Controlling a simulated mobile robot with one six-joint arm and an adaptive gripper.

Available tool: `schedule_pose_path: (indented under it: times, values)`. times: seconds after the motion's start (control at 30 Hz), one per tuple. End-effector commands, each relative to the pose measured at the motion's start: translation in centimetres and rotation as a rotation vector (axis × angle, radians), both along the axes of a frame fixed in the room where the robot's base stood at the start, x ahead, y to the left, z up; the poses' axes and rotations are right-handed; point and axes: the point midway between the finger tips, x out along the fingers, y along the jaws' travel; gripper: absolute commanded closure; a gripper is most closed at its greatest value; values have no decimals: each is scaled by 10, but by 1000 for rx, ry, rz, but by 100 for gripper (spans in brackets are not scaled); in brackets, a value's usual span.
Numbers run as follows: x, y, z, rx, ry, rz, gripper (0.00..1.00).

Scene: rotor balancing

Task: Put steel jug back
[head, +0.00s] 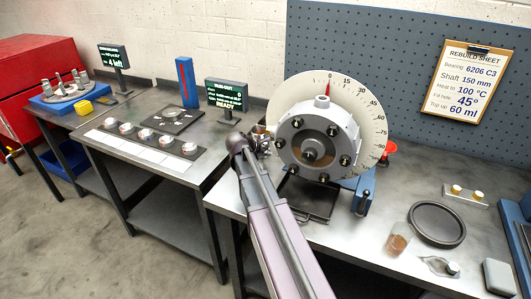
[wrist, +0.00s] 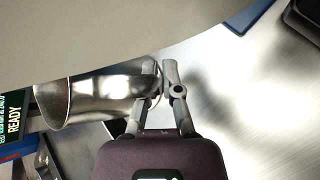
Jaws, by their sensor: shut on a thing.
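The steel jug (wrist: 98,94) shows in the wrist view as a shiny rounded metal vessel left of my fingers. Its handle side is at the fingertips. My gripper (wrist: 164,80) is shut on the jug at its handle. In the head view my gripper (head: 262,144) is just left of the rotor housing (head: 318,140), and a small part of the jug (head: 258,129) shows behind it. My own arm hides most of the jug there. I cannot tell whether the jug touches the bench.
The pale dial disc (head: 362,105) stands close behind the jug and fills the top of the wrist view. A READY display (head: 226,96) stands to the left. A glass with brown liquid (head: 397,243) and a black ring (head: 437,223) lie on the bench at right.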

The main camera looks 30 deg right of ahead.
Motion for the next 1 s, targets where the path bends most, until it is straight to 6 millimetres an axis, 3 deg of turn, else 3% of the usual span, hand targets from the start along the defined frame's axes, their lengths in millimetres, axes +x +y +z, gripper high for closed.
schedule_pose_path:
  times: [0.27, 0.3, 0.4, 1.0]
  values:
    - [0, 1, -4, 0, -1, 1, 100]
    - [0, 1, -3, 0, 0, 2, 82]
    - [0, 1, -3, 0, 0, 2, 57]
    - [0, 5, 4, 0, 1, 4, 57]
